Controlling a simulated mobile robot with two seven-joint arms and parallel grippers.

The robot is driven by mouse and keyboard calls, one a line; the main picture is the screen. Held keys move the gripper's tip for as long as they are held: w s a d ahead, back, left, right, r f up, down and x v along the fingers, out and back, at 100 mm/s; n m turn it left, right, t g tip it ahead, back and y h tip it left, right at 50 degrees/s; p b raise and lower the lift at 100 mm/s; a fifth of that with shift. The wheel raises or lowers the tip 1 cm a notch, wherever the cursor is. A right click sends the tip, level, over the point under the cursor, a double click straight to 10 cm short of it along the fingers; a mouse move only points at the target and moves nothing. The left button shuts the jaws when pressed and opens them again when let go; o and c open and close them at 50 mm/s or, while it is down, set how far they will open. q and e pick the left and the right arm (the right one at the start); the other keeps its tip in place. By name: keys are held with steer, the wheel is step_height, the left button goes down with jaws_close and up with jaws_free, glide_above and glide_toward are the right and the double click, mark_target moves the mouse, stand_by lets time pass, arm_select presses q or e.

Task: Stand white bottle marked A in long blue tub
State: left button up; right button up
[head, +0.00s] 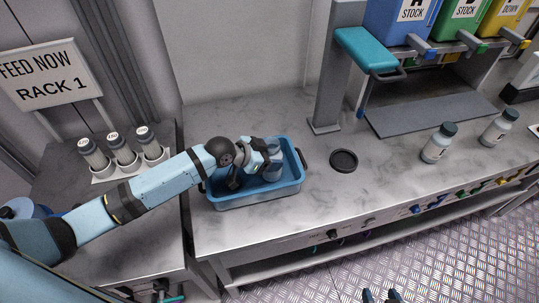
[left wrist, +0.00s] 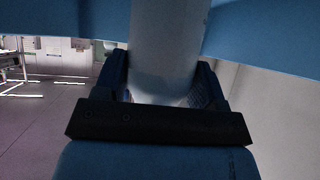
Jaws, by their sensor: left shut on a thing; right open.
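The long blue tub (head: 258,197) stands on the marble bench, and its blue walls (left wrist: 62,18) also show in the left wrist view. My left gripper (head: 262,165) is down inside the tub's right half, shut on a white bottle (head: 273,173). In the left wrist view the bottle (left wrist: 165,45) is between the two fingers (left wrist: 162,85). It looks about upright. Its mark cannot be read, and whether its base touches the tub floor is hidden. My right gripper (head: 382,296) is open and empty at the bottom edge, away from the bench.
Two white bottles with dark caps (head: 436,146) (head: 497,130) stand on the bench at the right. A black round disc (head: 344,160) lies right of the tub. A grey post (head: 332,85) with a teal head stands behind. Several bottles fill a rack (head: 128,168) at left.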

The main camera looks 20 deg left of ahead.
arm_select(q)
steer(key=shift+f, duration=0.2)
steer(key=o, duration=0.9)
steer(key=shift+r, duration=0.1)
steer(key=shift+r, duration=0.15)
steer(key=shift+b+v, duration=0.55)
steer(key=shift+v, duration=5.45)
steer(key=shift+d, duration=0.1)
